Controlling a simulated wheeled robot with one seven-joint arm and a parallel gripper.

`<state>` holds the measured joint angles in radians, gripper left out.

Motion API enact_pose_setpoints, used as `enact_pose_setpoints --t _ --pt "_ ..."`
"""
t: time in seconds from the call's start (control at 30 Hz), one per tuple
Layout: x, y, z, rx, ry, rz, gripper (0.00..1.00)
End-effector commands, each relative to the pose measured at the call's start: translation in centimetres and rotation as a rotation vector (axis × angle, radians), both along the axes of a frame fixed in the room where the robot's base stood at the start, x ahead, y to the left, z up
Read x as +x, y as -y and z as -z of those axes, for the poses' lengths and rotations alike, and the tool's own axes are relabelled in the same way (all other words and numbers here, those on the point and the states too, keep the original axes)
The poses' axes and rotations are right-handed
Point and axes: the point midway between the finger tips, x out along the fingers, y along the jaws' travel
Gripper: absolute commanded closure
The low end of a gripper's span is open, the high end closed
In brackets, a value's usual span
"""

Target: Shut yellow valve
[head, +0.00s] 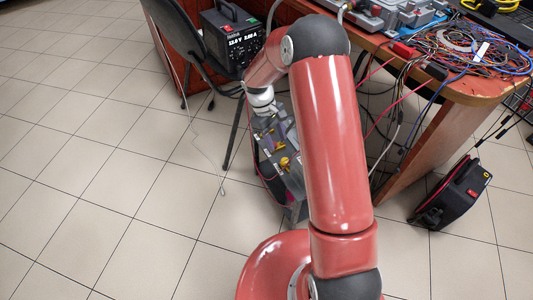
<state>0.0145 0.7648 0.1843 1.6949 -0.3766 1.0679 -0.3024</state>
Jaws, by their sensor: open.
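A yellow valve (284,164) sits on a dark grey unit (290,185) low beside the desk. More small yellow parts (259,136) show on the same unit, further back and to the left. My gripper (265,112) is at the back end of the unit, above and left of the yellow valve in the picture, and apart from it. Its fingers are small and hard to make out; they are open and I see nothing held. My red arm hides the right side of the unit. Whether the valve is turned open or shut is too small to tell.
A wooden desk (420,165) with tangled wires (465,50) and a grey case (395,14) stands at the right. A power supply (232,38) and a dark chair (180,35) are behind. A black-red case (452,193) stands on the floor.

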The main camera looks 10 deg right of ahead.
Motion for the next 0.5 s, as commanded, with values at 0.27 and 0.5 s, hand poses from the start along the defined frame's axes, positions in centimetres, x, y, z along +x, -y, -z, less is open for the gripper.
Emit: enact_pose_setpoints --t 0.27,0.5 --pt "-1.2 1.0 3.6 0.000 -0.005 -0.007 0.55" --pt "-2.1 1.8 6.5 -0.001 -0.003 -0.006 0.55"
